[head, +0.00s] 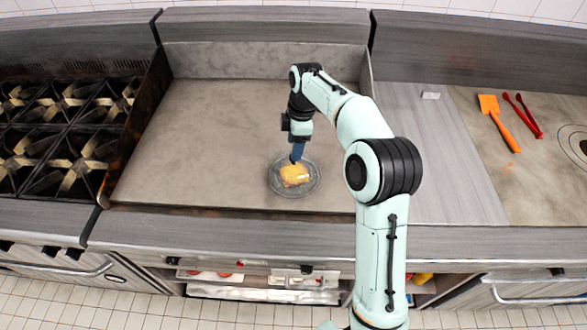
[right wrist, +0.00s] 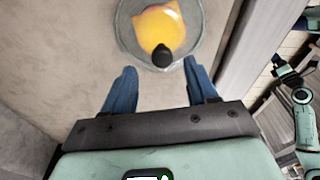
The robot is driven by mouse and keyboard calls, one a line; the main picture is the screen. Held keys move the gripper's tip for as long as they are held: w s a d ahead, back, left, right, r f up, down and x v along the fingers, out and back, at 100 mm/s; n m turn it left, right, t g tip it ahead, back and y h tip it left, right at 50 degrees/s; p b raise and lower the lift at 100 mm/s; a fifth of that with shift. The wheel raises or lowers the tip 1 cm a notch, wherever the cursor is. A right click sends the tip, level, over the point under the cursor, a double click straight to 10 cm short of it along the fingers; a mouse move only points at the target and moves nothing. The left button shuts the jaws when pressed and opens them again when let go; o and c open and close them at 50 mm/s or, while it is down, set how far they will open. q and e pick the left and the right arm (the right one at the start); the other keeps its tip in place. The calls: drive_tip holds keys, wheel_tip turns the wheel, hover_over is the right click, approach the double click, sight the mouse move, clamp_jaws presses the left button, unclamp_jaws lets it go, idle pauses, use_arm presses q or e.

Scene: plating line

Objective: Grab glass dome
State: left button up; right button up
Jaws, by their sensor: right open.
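The glass dome (head: 309,187) is clear and stands on the griddle plate near its front edge, over a yellow piece of food (head: 295,175). In the right wrist view the dome (right wrist: 126,35) shows from above, with a black knob (right wrist: 162,56) on top and the yellow food under the glass. My right gripper (head: 297,157) points down at the dome. Its two blue fingers (right wrist: 162,85) are open and apart, with the knob just ahead of the gap between them. Nothing is between the fingers. My left gripper is not in view.
The griddle surface (head: 210,130) around the dome is clear, with raised walls at its left, back and right. Gas burners (head: 70,130) lie to the left. An orange spatula (head: 498,120) and red tongs (head: 523,115) lie on the right counter.

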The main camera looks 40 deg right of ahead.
sight(294, 166)
wheel_tip(294, 166, down, 5)
drive_tip(key=shift+s+a+r, duration=0.1)
drive_tip(key=shift+a+r, duration=0.05)
clamp_jaws()
drive_tip(key=shift+r, duration=0.1)
